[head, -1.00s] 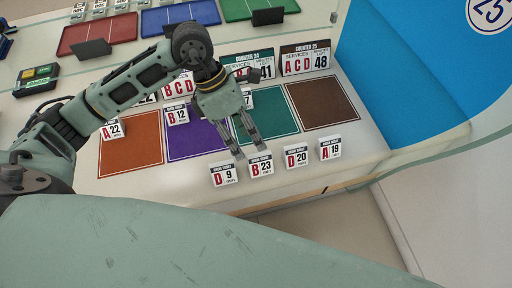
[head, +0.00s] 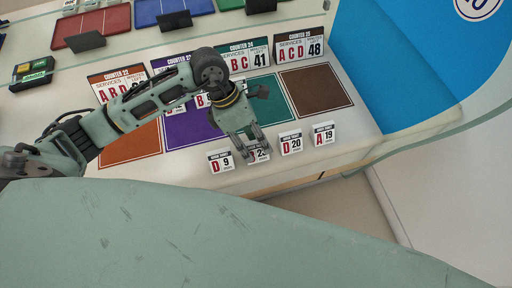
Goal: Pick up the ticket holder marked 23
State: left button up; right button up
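The ticket holder marked 23 (head: 259,156) stands near the counter's front edge, a small white card with a dark top band. My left gripper (head: 255,150) is directly over it, fingers pointing down and apart, reaching the holder's upper part and hiding some of its letter and number. I cannot tell whether a finger touches it. My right gripper is not in view.
Ticket holder D 9 (head: 221,161) stands close on the left, and D 20 (head: 291,143) and A 19 (head: 324,133) on the right. Behind are orange (head: 131,145), purple, teal (head: 270,98) and brown (head: 316,90) mats, then counter signs. A blue panel (head: 390,60) bounds the right.

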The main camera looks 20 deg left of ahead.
pick_arm(q)
grip_shut()
